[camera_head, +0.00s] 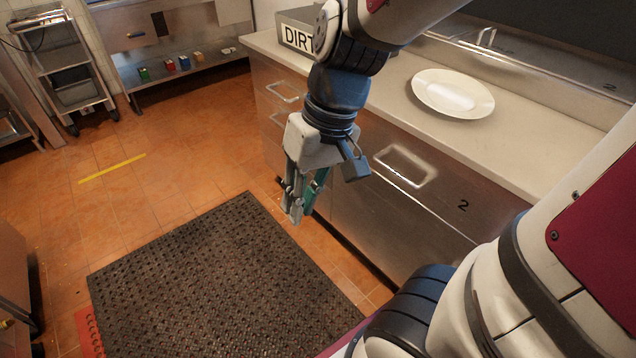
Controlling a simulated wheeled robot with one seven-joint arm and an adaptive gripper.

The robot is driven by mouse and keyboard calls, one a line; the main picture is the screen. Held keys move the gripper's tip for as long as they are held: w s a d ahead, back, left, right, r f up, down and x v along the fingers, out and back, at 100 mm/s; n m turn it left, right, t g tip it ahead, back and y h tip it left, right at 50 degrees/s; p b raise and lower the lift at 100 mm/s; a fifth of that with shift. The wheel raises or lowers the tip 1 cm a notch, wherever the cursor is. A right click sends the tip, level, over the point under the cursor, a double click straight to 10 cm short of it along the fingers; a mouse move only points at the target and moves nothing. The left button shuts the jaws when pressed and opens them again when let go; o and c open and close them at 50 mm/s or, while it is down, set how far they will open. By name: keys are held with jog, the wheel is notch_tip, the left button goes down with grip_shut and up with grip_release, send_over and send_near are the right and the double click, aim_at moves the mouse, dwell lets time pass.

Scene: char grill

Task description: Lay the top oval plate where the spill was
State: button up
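A white oval plate (453,93) lies flat on the pale counter top (505,150), to the right of my arm. It looks like a single plate; I cannot tell whether another is under it. My gripper (300,205) points down in front of the counter's drawers, above the floor near the dark mat, and is well apart from the plate. Its fingers are seen at an angle, so their gap is unclear. No held object can be made out. No spill shows on the visible counter top; my arm hides part of it.
A grey box marked "DIRT" (296,38) stands at the counter's far left end, partly behind my arm. A dark perforated mat (215,280) lies on the tiled floor. A metal cart (68,75) and a low shelf with small coloured items (185,72) stand at the back.

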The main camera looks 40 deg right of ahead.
jog(key=s+r+t+h, duration=0.1)
jog(key=s+r+h, duration=0.2)
jog(key=s+r, duration=0.3)
jog(key=s, duration=0.4)
jog(key=shift+r+n+t, duration=0.3)
jog(key=shift+r, duration=0.1)
jog(key=shift+a+r, duration=0.1)
notch_tip(320, 180, up, 10)
jog(key=t+p, duration=0.1)
jog(key=p, duration=0.7)
jog(key=shift+f+t, duration=0.25)
jog(key=shift+t, duration=0.15)
